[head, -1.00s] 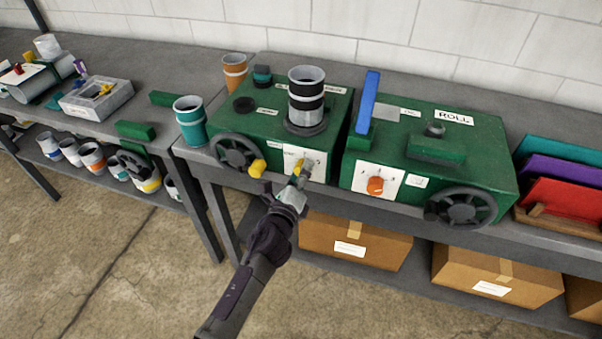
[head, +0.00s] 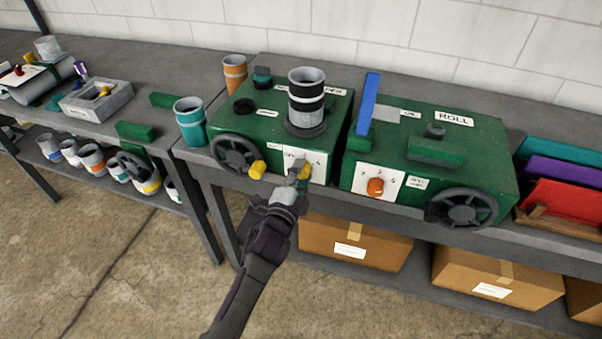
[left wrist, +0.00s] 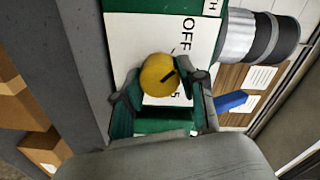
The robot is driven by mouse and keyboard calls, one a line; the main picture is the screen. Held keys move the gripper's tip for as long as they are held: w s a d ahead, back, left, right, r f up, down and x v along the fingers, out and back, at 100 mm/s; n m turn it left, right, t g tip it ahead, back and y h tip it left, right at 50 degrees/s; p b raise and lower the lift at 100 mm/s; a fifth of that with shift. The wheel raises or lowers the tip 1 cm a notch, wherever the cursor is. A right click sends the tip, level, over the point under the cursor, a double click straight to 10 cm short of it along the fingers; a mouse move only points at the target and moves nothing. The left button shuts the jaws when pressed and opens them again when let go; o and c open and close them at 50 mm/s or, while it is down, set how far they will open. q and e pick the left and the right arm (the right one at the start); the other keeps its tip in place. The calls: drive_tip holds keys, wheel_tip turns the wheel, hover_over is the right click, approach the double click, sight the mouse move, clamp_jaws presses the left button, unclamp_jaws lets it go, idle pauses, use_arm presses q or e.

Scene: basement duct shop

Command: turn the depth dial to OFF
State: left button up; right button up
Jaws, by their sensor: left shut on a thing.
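The depth dial is a round yellow knob (left wrist: 158,75) with a short black mark, on a white plate (left wrist: 125,40) on the front of the left green machine (head: 262,125). In the left wrist view the plate reads OFF above and right of the knob, and a 5 shows below it. The black mark slants to the upper right; the exact setting is unclear. My left gripper (head: 299,173) is shut on the dial, one finger on each side. In the head view it hides most of the dial. My right gripper is not in view.
A handwheel (head: 234,154) with a yellow handle (head: 257,170) is close left of my gripper. The ROLL machine (head: 455,150) with an orange dial (head: 375,187) stands to the right. A banded pipe (head: 306,95) rises from the left machine. Cardboard boxes (head: 355,243) sit below.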

use_arm(q)
drive_tip(key=shift+n, duration=1.2)
drive_tip(key=shift+f+n, duration=0.1)
drive_tip(key=shift+n, duration=0.2)
drive_tip(key=o, duration=1.1)
drive_tip(key=shift+o, duration=0.2)
drive_tip(key=shift+s, duration=0.1)
drive_tip(key=v, duration=1.2)
